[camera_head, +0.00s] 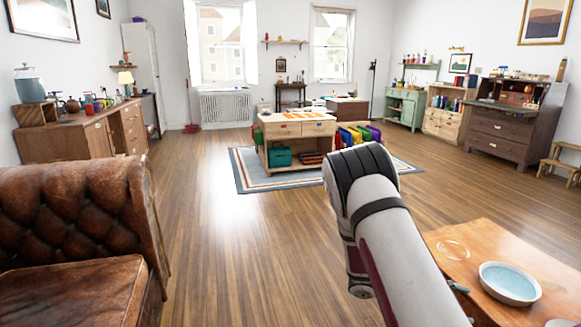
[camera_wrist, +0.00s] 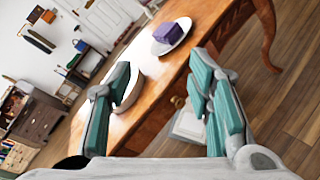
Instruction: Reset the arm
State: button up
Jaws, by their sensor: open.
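My gripper (camera_wrist: 161,68) shows in the wrist view with its two teal-padded fingers spread wide apart. Nothing is held between them. Past the fingers is a wooden table (camera_wrist: 150,118), seen tilted, with a white bowl (camera_wrist: 131,92) partly hidden behind the left finger. In the head view my arm reaches up from the lower right and bends at a joint near the middle. The gripper itself is mostly hidden there behind the arm; a small dark teal piece shows at the table's left edge, but I cannot tell for sure what it is.
The wooden table (camera_head: 478,254) at lower right carries a blue-filled bowl (camera_head: 510,283). A plate (camera_wrist: 158,44) with a purple block (camera_wrist: 173,30) shows in the wrist view. A brown leather sofa (camera_head: 70,215) stands at left. The wooden floor (camera_head: 215,235) between them is clear.

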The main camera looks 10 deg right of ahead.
jog(key=s+a+r+m+y, duration=0.35)
jog(key=s+a+r, duration=0.3)
jog(key=r, duration=0.25)
jog(key=s+a+r+m+y, duration=0.2)
jog(key=s+a+r+y, duration=0.3)
jog(key=a+r, duration=0.35)
jog(key=s+a+r+t+y, duration=0.3)
jog(key=s+a, duration=0.5)
jog(key=s+a+r+t+y, duration=0.2)
jog(key=s+a+t+y, duration=0.1)
jog(key=s+a, duration=0.5)
notch_tip(320, 180, up, 30)
jog(key=t+p, duration=0.4)
jog(key=p, duration=2.4)
jog(key=shift+d, duration=0.15)
jog(key=shift+w, duration=0.1)
